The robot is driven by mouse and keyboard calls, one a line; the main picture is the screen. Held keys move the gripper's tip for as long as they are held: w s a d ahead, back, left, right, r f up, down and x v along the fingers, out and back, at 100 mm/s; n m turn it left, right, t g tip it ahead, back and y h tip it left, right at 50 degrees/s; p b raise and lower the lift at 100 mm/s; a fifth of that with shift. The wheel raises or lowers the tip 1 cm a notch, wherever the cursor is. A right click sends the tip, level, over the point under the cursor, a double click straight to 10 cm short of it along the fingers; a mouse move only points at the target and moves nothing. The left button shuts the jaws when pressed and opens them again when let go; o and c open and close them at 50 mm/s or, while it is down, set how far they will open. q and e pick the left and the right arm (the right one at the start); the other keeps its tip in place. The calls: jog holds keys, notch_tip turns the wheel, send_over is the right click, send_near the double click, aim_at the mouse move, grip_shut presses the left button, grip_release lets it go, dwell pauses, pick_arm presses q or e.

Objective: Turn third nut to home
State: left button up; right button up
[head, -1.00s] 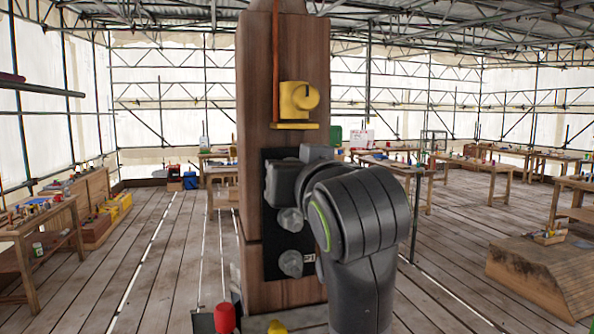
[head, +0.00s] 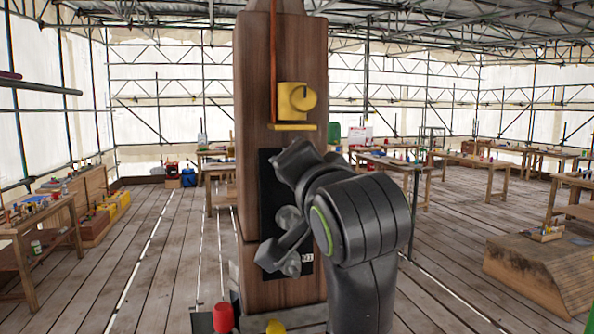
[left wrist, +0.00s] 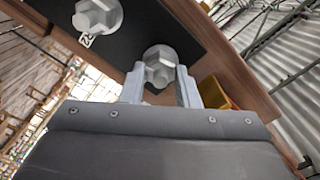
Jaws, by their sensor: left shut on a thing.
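The third nut (left wrist: 160,68), a grey faceted piece, sits on the dark panel (left wrist: 145,30) in the left wrist view. My left gripper (left wrist: 160,82) is shut on it, one finger on each side. Another grey nut (left wrist: 97,15) with a partly readable label beside it is at the upper left there. In the head view the dark panel (head: 269,170) is on the wooden post (head: 255,70). The third nut and my fingertips are hidden there. My right gripper is out of view.
A yellow block with a round knob (head: 296,98) is fixed to the post above the panel. A red-topped object (head: 223,317) and a yellow one (head: 275,327) are at the post's foot. Workbenches stand well back around open plank floor.

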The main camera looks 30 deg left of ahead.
pick_arm(q)
jog(key=n, duration=3.3)
jog(key=shift+s+a, duration=0.3)
dwell(0.5)
